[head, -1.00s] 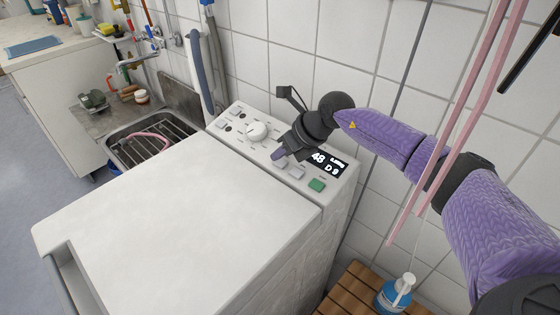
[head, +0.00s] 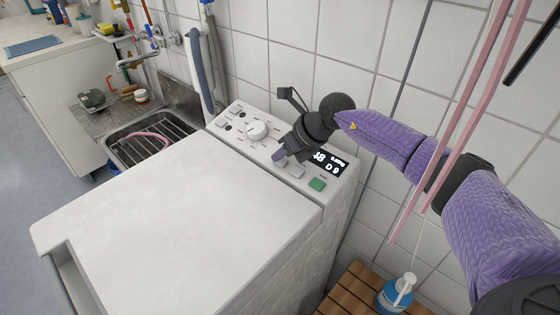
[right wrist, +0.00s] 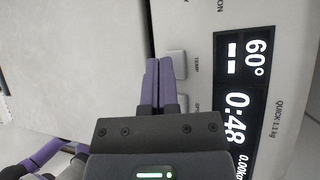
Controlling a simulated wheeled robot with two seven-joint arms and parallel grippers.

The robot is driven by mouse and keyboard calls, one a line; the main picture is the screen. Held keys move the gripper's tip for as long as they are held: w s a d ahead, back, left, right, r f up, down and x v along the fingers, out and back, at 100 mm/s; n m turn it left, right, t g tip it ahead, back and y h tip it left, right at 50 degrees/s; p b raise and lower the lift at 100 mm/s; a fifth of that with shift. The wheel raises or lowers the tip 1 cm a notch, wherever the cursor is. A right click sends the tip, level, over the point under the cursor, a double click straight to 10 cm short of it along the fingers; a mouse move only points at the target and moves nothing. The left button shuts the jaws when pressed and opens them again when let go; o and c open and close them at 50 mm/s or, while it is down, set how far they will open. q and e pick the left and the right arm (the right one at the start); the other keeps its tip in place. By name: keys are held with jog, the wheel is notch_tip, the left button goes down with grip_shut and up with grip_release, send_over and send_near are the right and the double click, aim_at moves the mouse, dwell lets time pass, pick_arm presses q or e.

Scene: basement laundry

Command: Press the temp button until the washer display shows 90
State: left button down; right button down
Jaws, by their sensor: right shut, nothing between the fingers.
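The washer's control panel (head: 256,148) runs along the back of its white top. The display (right wrist: 245,90) reads 60° on its temperature line and 0:48 below; it also shows, partly covered, in the head view (head: 328,161). The pale TEMP button (right wrist: 176,66) is beside the display. My right gripper (right wrist: 158,62) is shut and empty, its purple fingertips close beside the TEMP button; I cannot tell whether they touch it. In the head view the right gripper (head: 280,155) is low over the panel and hides part of it. My left gripper is not visible.
A green button (head: 317,184) and a white knob (head: 257,131) are on the same panel. The tiled wall stands close behind. Pink poles (head: 468,95) hang in front of my right arm. A blue bottle (head: 393,296) stands on a wooden rack. The washer top is clear.

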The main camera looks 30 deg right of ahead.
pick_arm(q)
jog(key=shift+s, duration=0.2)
pick_arm(e)
jog(key=shift+f, duration=0.1)
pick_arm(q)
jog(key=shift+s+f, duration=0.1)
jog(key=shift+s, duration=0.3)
pick_arm(e)
jog(key=shift+f, duration=0.1)
